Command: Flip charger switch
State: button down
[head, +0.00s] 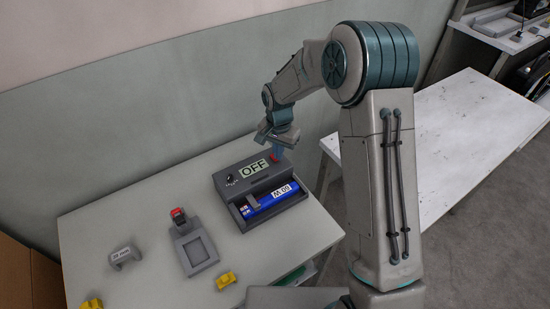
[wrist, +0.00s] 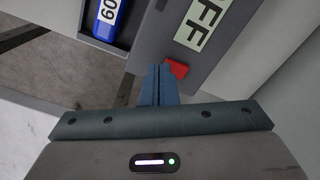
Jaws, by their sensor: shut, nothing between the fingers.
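The charger (head: 233,187) is a dark grey box on the white table, with an OFF label (head: 253,169) on its top and a blue battery (head: 270,200) lying in its front tray. A red switch (head: 275,158) is at the right end of its top. In the wrist view the red switch (wrist: 177,69) shows beside the tips of my gripper (wrist: 160,68), with part of the OFF label (wrist: 203,24) beyond. My gripper is shut and empty, its blue fingers together. The fingertips are right by the switch; whether they touch it I cannot tell.
A grey fixture with a red part (head: 194,247) stands left of the charger. A small grey labelled piece (head: 124,256) and yellow blocks (head: 226,280) lie on the table (head: 150,197). Another white table (head: 470,125) is at the right. The table's right front part is clear.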

aim_at(278, 163)
jog(key=shift+f+b, duration=0.4)
jog(key=shift+f, duration=0.2)
jog(key=shift+r, duration=0.1)
notch_tip(278, 163, up, 7)
jog(key=p, duration=0.4)
dwell(0.3)
jog(key=s+d+r+n+t, duration=0.2)
jog(key=s+d+r+n, duration=0.1)
jog(key=s+d+r, duration=0.85)
jog(key=s+d+r+n, duration=0.1)
jog(key=s+d+r, duration=0.1)
jog(key=s, duration=0.5)
jog(key=s+d+r+n+t, duration=0.1)
jog(key=s+d+r, duration=0.1)
jog(key=s, duration=0.5)
jog(key=shift+s+d+r, duration=0.15)
jog(key=shift+s+r, duration=0.05)
jog(key=shift+r, duration=0.4)
